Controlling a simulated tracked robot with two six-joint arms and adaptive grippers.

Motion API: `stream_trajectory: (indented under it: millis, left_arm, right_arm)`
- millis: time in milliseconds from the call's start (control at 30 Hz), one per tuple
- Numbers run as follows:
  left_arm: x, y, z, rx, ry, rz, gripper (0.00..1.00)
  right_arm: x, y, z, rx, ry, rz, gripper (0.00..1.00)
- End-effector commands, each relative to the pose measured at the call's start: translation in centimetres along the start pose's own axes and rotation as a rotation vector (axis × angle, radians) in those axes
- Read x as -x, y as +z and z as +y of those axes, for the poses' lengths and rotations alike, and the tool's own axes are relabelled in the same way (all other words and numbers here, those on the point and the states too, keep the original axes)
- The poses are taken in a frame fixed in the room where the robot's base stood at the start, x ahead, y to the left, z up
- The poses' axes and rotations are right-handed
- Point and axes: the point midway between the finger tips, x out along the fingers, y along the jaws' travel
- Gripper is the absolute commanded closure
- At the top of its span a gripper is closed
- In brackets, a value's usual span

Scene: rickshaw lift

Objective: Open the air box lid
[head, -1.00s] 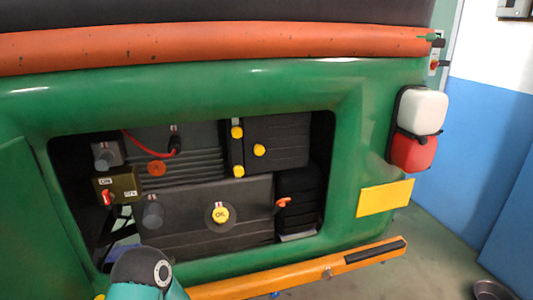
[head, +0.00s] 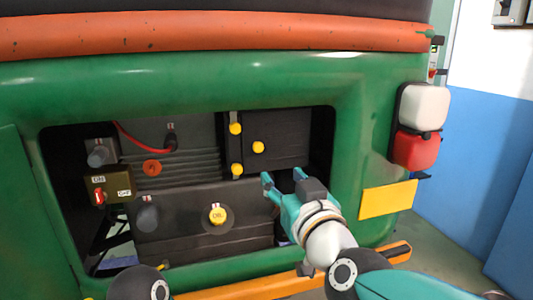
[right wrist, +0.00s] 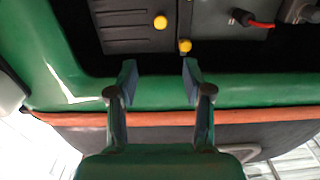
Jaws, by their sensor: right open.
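The air box (head: 290,140) looks to be the dark ribbed box at the upper right of the engine bay. A yellow knob (head: 258,147) is on its face, and two yellow clips (head: 235,128) sit along its left edge. The lid looks closed. My right gripper (head: 284,179) is open and empty just below the box, fingers pointing up and left. In the right wrist view the box (right wrist: 122,38) shows upside down beyond the open fingers (right wrist: 160,75), with a yellow clip (right wrist: 185,45) past them, apart from both. My left gripper is out of view.
The green body frame (head: 348,150) surrounds the bay opening. A yellow oil cap (head: 217,215) and a switch box (head: 108,187) are lower left. An orange bumper (head: 240,288) runs below, and white and red canisters (head: 422,105) hang at right.

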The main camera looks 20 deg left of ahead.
Motion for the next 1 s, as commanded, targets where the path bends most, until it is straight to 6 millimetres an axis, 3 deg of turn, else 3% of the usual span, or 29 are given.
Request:
stream_trajectory:
  millis: [167,700,1000]
  left_arm:
    - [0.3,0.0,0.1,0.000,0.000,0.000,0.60]
    - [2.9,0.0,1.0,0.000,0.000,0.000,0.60]
    - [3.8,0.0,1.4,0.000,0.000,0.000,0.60]
  right_arm:
    - [-2.2,0.1,-0.1,0.000,-0.001,-0.003,0.50]
    - [-13.2,0.0,-0.1,0.000,-0.002,-0.005,0.50]
    - [-16.2,0.1,-0.1,-0.001,-0.001,-0.004,0.50]
